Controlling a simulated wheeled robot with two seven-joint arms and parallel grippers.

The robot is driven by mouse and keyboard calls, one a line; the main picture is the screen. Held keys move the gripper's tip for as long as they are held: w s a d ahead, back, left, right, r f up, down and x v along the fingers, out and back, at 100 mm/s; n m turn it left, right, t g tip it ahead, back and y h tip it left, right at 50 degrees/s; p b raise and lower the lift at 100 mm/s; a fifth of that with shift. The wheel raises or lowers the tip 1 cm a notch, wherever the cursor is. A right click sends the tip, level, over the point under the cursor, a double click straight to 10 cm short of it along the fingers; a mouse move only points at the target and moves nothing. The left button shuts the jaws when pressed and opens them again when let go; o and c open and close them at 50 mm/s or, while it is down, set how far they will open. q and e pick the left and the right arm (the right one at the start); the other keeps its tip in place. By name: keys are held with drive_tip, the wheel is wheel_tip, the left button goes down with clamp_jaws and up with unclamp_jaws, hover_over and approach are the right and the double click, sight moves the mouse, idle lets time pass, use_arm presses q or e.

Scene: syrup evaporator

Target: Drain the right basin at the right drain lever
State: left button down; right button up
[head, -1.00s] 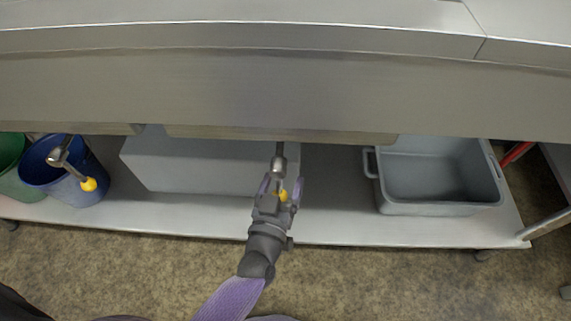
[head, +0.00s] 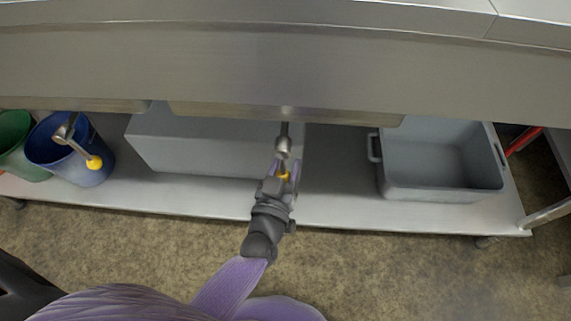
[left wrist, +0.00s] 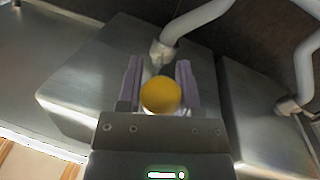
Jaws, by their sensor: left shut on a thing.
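The right drain lever (head: 283,146) hangs from the underside of the right basin (head: 285,109), with a metal valve body and a yellow knob (head: 284,176). My left gripper (head: 282,170) is around the knob end and shut on this lever. In the left wrist view the yellow knob (left wrist: 161,95) sits between the two fingers (left wrist: 160,85). The lever points down and toward me. Only the bottom edge of the right basin shows; its inside is hidden. My right gripper is not in view.
A second lever with a yellow knob (head: 94,162) hangs at left over a blue bucket (head: 50,168), beside a green bucket (head: 12,150). A grey box (head: 195,150) and an open grey tub (head: 440,190) stand on the low shelf (head: 330,210). The steel front (head: 280,65) spans overhead.

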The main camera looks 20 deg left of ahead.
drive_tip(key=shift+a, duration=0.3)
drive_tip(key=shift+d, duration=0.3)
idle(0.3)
